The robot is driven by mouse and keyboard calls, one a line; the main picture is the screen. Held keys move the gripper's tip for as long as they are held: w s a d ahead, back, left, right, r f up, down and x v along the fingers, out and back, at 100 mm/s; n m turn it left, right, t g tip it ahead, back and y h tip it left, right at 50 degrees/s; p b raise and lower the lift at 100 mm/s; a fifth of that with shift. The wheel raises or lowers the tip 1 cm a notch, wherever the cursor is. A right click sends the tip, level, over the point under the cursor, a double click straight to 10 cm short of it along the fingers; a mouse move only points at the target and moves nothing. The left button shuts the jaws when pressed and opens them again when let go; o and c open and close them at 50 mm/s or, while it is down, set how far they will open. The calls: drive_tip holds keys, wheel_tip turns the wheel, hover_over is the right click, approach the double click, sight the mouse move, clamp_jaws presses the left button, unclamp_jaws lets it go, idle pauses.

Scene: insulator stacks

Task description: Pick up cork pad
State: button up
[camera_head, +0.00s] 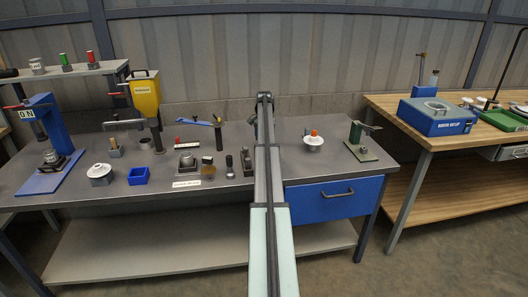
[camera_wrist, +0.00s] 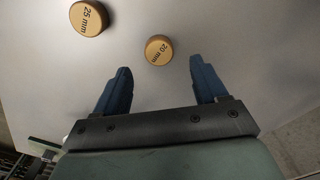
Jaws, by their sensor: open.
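Two round tan discs that look like cork pads lie on a pale grey surface in the wrist view. One is marked "20 mm" (camera_wrist: 158,49) and the other, up and left of it, is marked "25 mm" (camera_wrist: 88,18). My gripper (camera_wrist: 160,68) is open with two blue fingers and nothing between them. The 20 mm disc sits just beyond the fingertips, within the span between them; the 25 mm disc lies outside the left finger. I cannot make out either disc in the head view, where my arm covers part of the bench.
A wooden bench (camera_head: 420,125) stands at right.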

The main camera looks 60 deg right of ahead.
drive_tip(key=shift+a+f, duration=0.1)
drive_tip(key=shift+f, duration=2.4)
drive_tip(key=shift+c, duration=0.5)
drive_tip(key=c, duration=1)
